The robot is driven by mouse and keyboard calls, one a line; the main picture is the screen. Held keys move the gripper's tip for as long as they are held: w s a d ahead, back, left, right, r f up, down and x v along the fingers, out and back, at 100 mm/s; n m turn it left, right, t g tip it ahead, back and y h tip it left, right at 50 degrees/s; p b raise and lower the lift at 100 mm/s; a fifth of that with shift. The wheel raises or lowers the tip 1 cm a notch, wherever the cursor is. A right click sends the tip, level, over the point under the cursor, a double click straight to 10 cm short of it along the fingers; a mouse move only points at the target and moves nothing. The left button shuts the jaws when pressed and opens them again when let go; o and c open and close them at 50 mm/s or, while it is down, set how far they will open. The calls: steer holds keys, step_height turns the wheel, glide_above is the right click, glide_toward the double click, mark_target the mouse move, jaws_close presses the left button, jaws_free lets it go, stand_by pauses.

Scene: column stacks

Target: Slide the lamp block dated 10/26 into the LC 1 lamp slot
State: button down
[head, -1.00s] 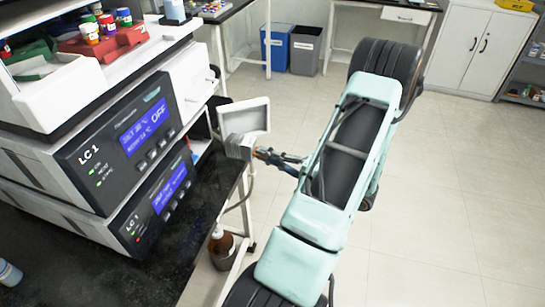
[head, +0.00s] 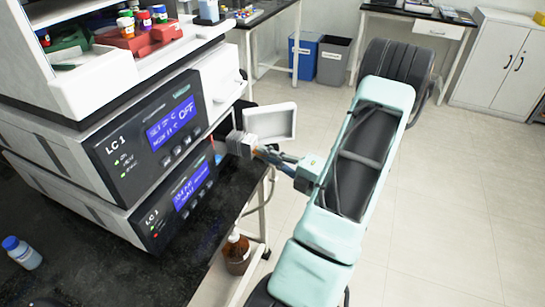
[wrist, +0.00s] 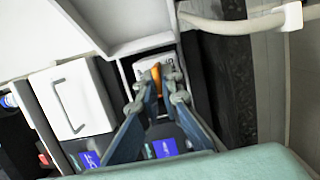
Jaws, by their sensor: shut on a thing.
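My gripper (head: 262,151) is shut on a pale ridged lamp block (head: 240,143), held at the right end of the LC 1 stack (head: 150,145). In the wrist view my gripper's blue fingers (wrist: 163,92) close around an orange part, with the white lamp block (wrist: 150,66) beyond them. The block sits before a dark, narrow opening (wrist: 128,72) between white panels. I cannot tell whether it has entered the opening. No date is readable on the block, and the LC 1 lamp slot itself is hidden in the head view.
An open white door panel (head: 270,121) stands just behind the block. A brown bottle (head: 236,252) stands low beside the black bench (head: 190,240). A pale hose (wrist: 235,25) crosses the wrist view. The floor to the right is clear.

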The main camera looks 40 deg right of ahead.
mark_target(233, 146)
steer(key=shift+w+a+b, duration=0.5)
steer(key=shift+w+a, duration=0.2)
steer(key=shift+w, duration=0.95)
steer(key=shift+w+a+b, duration=0.45)
steer(key=shift+w+a, duration=0.25)
steer(key=shift+w, duration=1)
steer(key=shift+w+a+b, duration=0.5)
steer(key=shift+w+a, duration=0.2)
steer(key=shift+w, duration=0.95)
steer(key=shift+f, duration=0.25)
steer(key=c, duration=2)
jaws_free()
steer(key=shift+c, duration=0.2)
steer(key=shift+s+f, duration=0.1)
steer(key=s, duration=0.4)
steer(key=s+d, duration=0.1)
steer(key=s, duration=0.2)
steer(key=s+d, duration=0.1)
steer(key=s, duration=0.3)
steer(key=shift+s+d, duration=0.15)
steer(key=shift+s, duration=0.2)
